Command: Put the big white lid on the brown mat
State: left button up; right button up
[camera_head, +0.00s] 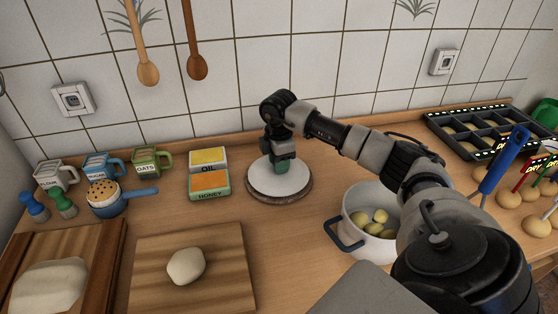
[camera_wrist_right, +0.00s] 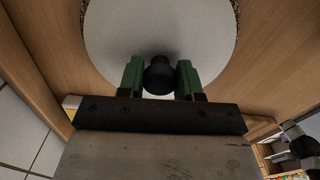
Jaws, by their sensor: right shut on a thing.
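The big white lid (camera_head: 266,181) lies flat over the round brown mat (camera_head: 299,196) on the counter. A rim of the mat shows around the lid; whether the lid rests fully on it is hard to tell. My right gripper (camera_head: 281,168) reaches down from above onto the middle of the lid. In the right wrist view, the green fingers of my right gripper (camera_wrist_right: 160,78) are on both sides of the lid's dark round knob (camera_wrist_right: 159,75), shut on it. The lid (camera_wrist_right: 160,30) also fills the top of that view. My left gripper is not in view.
A white pot (camera_head: 349,222) of potatoes stands right of the mat, below my right arm. Oil and honey boxes (camera_head: 209,173) stand to the left. A cutting board (camera_head: 215,250) with dough lies front left. A dark divided tray (camera_head: 480,128) is at the back right.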

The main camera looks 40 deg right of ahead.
jog(key=o, duration=1)
jog(key=shift+f, duration=0.1)
jog(key=shift+r, duration=0.65)
notch_tip(320, 180, up, 11)
jog(key=shift+r+b, duration=0.1)
jog(key=shift+b, duration=0.7)
